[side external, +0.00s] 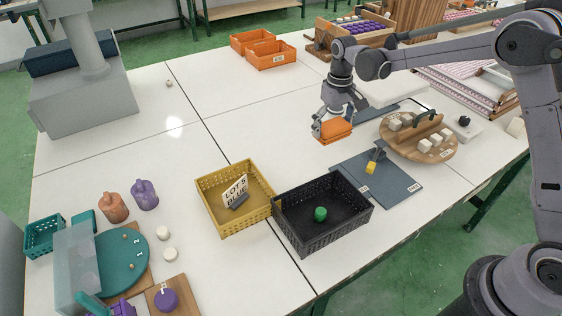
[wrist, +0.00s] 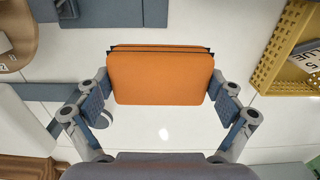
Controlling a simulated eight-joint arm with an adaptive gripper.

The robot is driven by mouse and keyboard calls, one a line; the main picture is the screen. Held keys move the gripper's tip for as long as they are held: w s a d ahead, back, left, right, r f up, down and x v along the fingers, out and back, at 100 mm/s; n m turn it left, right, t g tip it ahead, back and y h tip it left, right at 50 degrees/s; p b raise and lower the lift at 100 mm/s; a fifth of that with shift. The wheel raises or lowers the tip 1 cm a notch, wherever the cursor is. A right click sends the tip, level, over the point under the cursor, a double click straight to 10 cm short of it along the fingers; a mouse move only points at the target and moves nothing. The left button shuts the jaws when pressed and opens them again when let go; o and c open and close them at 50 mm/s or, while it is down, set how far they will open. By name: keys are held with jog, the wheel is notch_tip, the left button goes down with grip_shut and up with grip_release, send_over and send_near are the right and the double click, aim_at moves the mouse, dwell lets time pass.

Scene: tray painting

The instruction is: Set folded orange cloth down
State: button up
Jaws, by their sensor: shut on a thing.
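The folded orange cloth (side external: 333,130) is a thick, flat block held in my gripper (side external: 333,117) in the side view. In the wrist view the folded orange cloth (wrist: 160,75) fills the space between the two fingers of my gripper (wrist: 160,100), with a pad against each side. A thin dark edge shows along its far side. White table shows around it, and it appears to be above the surface; the exact height is hard to tell.
A yellow basket (side external: 205,203) with a sign and a black basket (side external: 290,230) with a green object stand in front. A blue-grey mat (side external: 405,190) and a round wooden board (side external: 450,150) lie to the right. Orange bins (side external: 270,60) stand behind. White table left of the cloth is clear.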

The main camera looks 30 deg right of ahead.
jog(key=shift+w+f, duration=0.15)
jog(key=shift+w, duration=0.05)
send_over(292, 167)
notch_tip(292, 167, down, 7)
jog(key=shift+r, duration=0.15)
jog(key=shift+f, duration=1.95)
jog(key=shift+f, duration=0.15)
jog(key=o, duration=0.8)
jog(key=shift+c, duration=0.2)
